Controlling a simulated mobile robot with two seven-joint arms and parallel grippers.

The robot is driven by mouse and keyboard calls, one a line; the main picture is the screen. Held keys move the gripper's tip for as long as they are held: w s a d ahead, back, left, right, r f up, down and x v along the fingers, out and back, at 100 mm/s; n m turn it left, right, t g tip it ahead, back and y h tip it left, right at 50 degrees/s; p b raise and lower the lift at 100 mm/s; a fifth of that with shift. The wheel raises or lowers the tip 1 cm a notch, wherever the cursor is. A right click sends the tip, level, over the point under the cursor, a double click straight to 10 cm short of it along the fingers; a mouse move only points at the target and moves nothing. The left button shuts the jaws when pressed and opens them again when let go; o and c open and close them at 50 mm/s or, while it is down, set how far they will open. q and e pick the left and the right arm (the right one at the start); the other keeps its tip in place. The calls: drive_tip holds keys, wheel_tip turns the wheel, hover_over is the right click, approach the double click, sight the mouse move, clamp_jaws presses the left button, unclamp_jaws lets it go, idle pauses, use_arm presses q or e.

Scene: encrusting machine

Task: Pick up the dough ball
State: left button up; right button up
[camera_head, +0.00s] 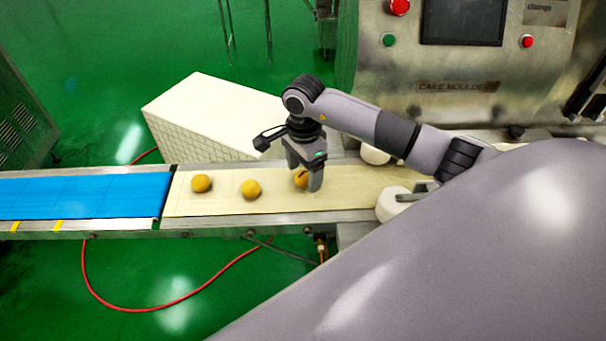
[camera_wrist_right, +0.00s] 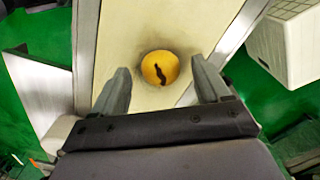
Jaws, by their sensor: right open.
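Three yellow dough balls lie in a row on the cream conveyor belt (camera_head: 225,203): a left one (camera_head: 201,183), a middle one (camera_head: 251,189) and a right one (camera_head: 300,179). My right gripper (camera_head: 307,184) points down over the right ball and partly covers it in the head view. In the right wrist view, this ball (camera_wrist_right: 160,68) has a dark streak and lies centred just beyond the open fingertips (camera_wrist_right: 160,82). The fingers stand on either side with gaps, and nothing is held. My left gripper is not in view.
A blue belt (camera_head: 85,195) adjoins the cream belt on the left. A white crate-like block (camera_head: 215,115) stands behind the belt. White rollers, one in front (camera_head: 392,204), and the steel cake moulder machine (camera_head: 450,75) are at the right. A red hose (camera_head: 180,307) lies on the green floor.

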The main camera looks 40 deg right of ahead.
drive_tip(key=shift+f, duration=0.6)
drive_tip(key=c, duration=0.9)
